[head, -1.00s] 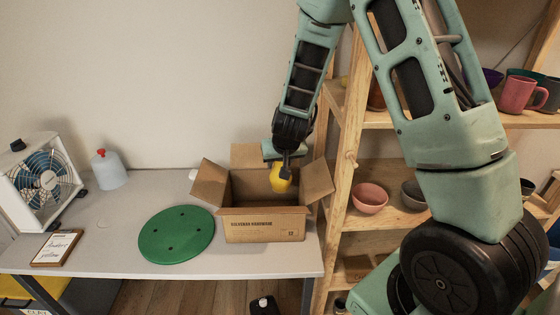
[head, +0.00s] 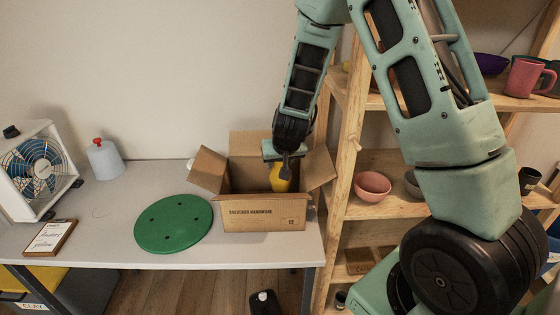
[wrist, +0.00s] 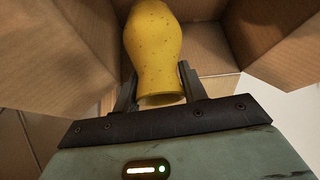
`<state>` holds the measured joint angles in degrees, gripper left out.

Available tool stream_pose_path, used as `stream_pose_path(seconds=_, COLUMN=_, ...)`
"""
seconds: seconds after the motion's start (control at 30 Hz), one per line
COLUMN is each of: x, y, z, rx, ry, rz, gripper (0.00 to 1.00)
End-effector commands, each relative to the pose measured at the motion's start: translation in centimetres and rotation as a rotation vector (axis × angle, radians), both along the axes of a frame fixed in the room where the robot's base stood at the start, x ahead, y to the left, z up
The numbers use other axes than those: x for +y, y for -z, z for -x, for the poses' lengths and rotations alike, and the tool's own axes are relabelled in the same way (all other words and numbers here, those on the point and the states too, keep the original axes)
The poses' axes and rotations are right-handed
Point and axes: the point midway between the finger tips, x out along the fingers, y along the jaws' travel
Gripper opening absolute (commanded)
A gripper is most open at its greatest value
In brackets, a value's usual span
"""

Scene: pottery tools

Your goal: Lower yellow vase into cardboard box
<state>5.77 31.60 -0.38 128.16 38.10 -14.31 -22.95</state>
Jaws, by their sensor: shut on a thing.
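The yellow vase (head: 280,178) is at the opening of the cardboard box (head: 264,217), toward the box's right side. In the wrist view the speckled yellow vase (wrist: 154,45) sits between the two dark fingers of my gripper (wrist: 160,92), its rim nearest the camera. My gripper (head: 283,164) is shut on the vase from above. The box stands on the grey table with its flaps spread open. The front wall hides part of the inside, and I cannot tell whether the vase touches the box floor.
A green round disc (head: 174,223) lies left of the box on the table (head: 110,235). A wooden shelf (head: 345,165) with bowls and mugs stands close on the right.

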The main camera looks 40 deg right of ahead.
Motion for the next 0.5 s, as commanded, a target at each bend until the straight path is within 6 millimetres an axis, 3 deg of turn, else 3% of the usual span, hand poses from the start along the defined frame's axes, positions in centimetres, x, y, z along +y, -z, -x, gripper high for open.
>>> stream_pose_path(seconds=0.5, x=0.0, y=2.7, z=0.0, rx=0.0, ry=0.0, rz=0.0, gripper=0.13)
